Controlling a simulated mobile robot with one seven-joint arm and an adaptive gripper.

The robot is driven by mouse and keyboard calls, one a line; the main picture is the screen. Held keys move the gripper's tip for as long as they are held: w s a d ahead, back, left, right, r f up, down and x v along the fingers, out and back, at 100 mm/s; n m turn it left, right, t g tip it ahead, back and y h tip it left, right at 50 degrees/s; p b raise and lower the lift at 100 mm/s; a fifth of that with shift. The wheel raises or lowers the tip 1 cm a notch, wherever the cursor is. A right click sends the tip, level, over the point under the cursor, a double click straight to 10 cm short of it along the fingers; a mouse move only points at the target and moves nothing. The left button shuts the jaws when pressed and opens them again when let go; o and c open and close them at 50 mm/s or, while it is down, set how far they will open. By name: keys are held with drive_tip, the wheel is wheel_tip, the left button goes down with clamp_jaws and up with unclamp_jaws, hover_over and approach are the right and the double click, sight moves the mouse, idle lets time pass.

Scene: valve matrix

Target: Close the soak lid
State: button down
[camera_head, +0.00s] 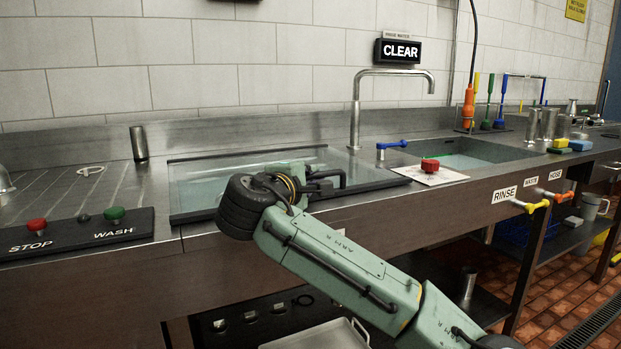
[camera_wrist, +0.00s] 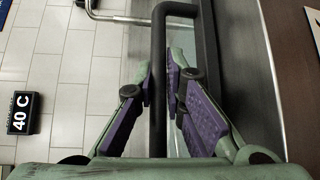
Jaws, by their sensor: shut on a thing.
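The soak lid (camera_head: 196,190) is a glass panel in a dark frame, lying flat or nearly flat over the left basin in the head view. I cannot tell whether a small gap stays under its front edge. Its black bar handle (camera_wrist: 158,128) runs between my fingers in the wrist view, and part of the lid's glass (camera_wrist: 213,38) shows beside it. My gripper (camera_wrist: 162,85) is shut on the handle, with purple pads on either side. In the head view my gripper (camera_head: 318,182) is over the lid's front right part, and my arm hides some of the front edge.
A faucet (camera_head: 355,115) stands behind the lid, with a blue-handled valve (camera_head: 392,146) and a red knob on a plate (camera_head: 430,166) to the right. A button panel (camera_head: 75,232) is at front left. An open basin (camera_head: 470,158) lies right. A sign (camera_head: 397,51) reads CLEAR.

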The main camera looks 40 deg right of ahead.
drive_tip(key=c, duration=1.7)
unclamp_jaws()
drive_tip(key=shift+s+f, duration=0.1)
drive_tip(key=shift+f, duration=0.35)
drive_tip(key=shift+o, duration=0.2)
drive_tip(key=v, duration=1.2)
drive_tip(key=shift+r, duration=0.25)
drive_tip(key=shift+a, duration=0.1)
